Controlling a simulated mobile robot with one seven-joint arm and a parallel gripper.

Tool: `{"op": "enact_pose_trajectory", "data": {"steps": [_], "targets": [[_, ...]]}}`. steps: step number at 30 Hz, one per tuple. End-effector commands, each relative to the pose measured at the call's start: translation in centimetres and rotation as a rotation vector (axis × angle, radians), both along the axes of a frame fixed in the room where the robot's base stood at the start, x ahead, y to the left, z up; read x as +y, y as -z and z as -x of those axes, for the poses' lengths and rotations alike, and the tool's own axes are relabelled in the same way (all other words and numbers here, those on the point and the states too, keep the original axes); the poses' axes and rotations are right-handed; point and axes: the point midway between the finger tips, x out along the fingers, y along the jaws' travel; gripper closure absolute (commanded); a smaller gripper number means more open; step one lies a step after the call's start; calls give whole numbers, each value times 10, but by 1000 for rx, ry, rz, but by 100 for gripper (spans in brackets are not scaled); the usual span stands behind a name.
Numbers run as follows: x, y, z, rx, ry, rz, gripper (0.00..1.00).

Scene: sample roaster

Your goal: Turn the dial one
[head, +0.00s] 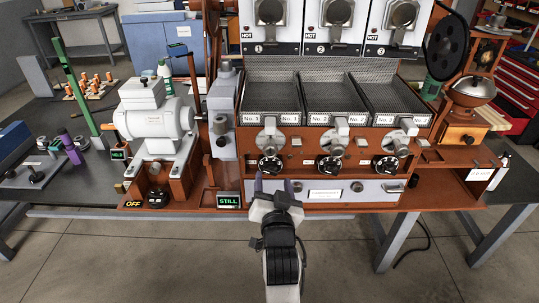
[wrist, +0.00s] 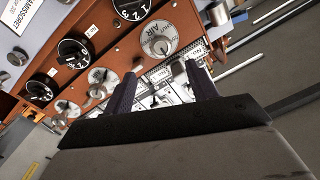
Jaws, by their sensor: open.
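Three black dials with white numerals line the front of the red-brown roaster. Dial one, the leftmost black dial (head: 270,165), sits below the tray marked No. 1. In the wrist view it appears to be the dial cut off by the top edge (wrist: 131,6). My gripper (head: 273,187) is open and empty, just below and in front of this dial, apart from it as far as I can tell. In the wrist view my two dark fingers (wrist: 161,82) stand apart, with the silver AIR disc (wrist: 159,39) beyond them. The dial's exact setting is too small to read.
The other black dials (head: 330,165) (head: 385,164) sit to the right. A grey drawer front (head: 370,187) lies below them. A STILL display (head: 229,200) and a white motor (head: 155,122) stand left. The floor in front is clear.

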Motion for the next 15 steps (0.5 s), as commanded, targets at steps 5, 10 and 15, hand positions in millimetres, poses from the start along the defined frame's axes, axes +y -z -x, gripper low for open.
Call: {"op": "enact_pose_trajectory", "data": {"steps": [5, 10, 15], "targets": [[0, 6, -8, -6, 4, -4, 43], [1, 5, -14, -6, 4, -3, 43], [1, 5, -17, -7, -1, -2, 43]]}}
